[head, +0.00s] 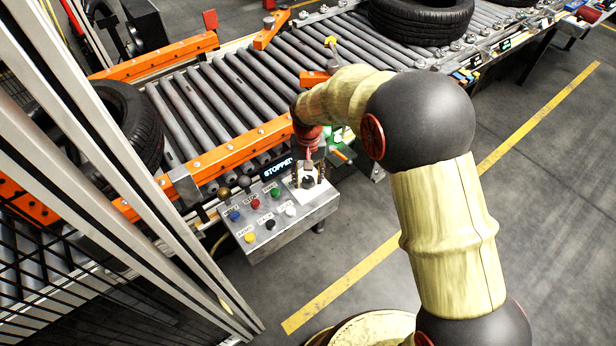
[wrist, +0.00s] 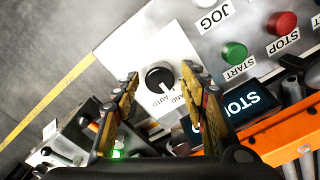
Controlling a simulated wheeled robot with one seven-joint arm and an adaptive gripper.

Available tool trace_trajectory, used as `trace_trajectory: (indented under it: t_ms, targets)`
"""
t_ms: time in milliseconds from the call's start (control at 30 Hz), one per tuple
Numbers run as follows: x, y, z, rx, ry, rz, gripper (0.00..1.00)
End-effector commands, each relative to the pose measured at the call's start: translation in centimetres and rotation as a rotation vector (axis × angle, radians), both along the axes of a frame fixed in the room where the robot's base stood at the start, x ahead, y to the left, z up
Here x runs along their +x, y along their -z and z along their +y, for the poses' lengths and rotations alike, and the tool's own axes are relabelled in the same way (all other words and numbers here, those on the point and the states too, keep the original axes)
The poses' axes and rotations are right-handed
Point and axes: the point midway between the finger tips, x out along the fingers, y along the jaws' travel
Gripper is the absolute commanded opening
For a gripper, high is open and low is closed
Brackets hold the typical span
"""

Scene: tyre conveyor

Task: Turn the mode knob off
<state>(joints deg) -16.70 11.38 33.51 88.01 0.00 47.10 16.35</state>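The mode knob (wrist: 160,78) is a round black dial with a white pointer on a white plate, with "HAND" and "AUTO" lettering partly in view below it. In the head view the knob (head: 308,181) sits at the right end of the grey control box (head: 265,235). My gripper (wrist: 160,82) is open in the wrist view, its two worn yellow-black fingers on either side of the knob in the picture. Whether they touch it I cannot tell. In the head view my gripper (head: 308,174) is over the knob plate, its fingers small.
The box carries several coloured buttons, including a green START button (wrist: 234,53) and a red STOP button (wrist: 282,22). A display (head: 278,168) reads "STOPPED". An orange conveyor rail (head: 225,150) runs behind the box. A metal-framed fence (head: 120,150) stands at left.

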Motion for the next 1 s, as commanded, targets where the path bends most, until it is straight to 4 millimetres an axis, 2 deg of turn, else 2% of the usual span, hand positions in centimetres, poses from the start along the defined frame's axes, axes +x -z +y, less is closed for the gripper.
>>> trace_trajectory:
  t_ms: [667,1000]
  targets:
    - [0.0,-0.01,0.01,0.0,0.0,0.0,0.03]
    - [0.0,-0.1,0.01,0.0,-0.058,0.0,0.03]
